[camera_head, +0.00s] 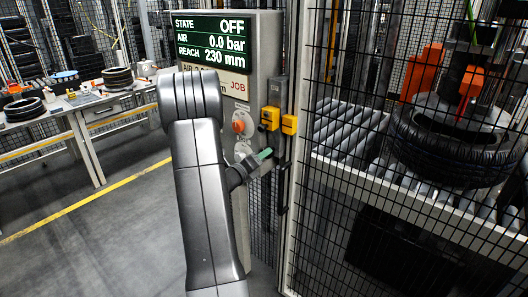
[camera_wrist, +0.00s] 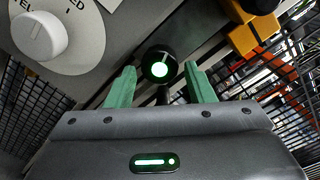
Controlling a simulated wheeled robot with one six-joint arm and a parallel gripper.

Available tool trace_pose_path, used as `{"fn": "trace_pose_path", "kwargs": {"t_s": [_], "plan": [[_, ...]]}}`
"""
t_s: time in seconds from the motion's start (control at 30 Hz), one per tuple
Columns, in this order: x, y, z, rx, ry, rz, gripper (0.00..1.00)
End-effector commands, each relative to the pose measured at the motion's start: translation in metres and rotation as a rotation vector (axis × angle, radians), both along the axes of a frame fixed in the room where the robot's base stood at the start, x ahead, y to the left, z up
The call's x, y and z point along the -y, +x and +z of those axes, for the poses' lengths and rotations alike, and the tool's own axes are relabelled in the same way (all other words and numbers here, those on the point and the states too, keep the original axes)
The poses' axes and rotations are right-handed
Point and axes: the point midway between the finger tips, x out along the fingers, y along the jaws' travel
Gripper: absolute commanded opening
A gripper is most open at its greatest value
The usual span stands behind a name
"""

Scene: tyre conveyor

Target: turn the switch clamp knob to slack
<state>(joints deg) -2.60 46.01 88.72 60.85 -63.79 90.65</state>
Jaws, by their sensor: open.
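My gripper (camera_head: 264,154) is in front of the lower part of the control box, its green fingertips near the panel in the head view. In the wrist view my gripper (camera_wrist: 161,72) is open, a green finger on each side of a black round part (camera_wrist: 149,52) with a lit green centre. I cannot tell whether the fingers touch it. A pale knob on a white dial (camera_wrist: 75,50) is at upper left there; its lettering is cut off, and I cannot read "slack". In the head view an orange knob (camera_head: 239,126) sits above a pale dial (camera_head: 242,149), partly hidden by my arm.
The box's display (camera_head: 211,38) reads OFF, 0.0 bar, 230 mm. Yellow-and-black fittings (camera_head: 289,125) are right of the knobs, beside a mesh fence (camera_head: 330,150). A tyre (camera_head: 450,150) lies behind the fence. A workbench (camera_head: 80,115) stands at left, with open floor before it.

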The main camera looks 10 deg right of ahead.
Motion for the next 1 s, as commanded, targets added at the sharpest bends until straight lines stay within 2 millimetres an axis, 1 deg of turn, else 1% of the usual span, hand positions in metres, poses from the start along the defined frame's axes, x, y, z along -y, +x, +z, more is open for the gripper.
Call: {"fn": "trace_pose_path", "kwargs": {"t_s": [0.1, 0.2, 0.5, 0.67, 1.0], "plan": [[0.0103, 0.0083, 0.001, 0.0, 0.0, -0.002, 0.48], [0.0138, 0.0121, 0.0007, 0.0, 0.0, 0.0, 0.48], [0.015, 0.0133, -0.0002, 0.0, 0.0, 0.0, 0.48], [0.0149, 0.0131, -0.0002, 0.0, 0.0, 0.0, 0.17], [0.0148, 0.0129, -0.0017, -0.029, -0.023, 0.001, 0.17]]}}
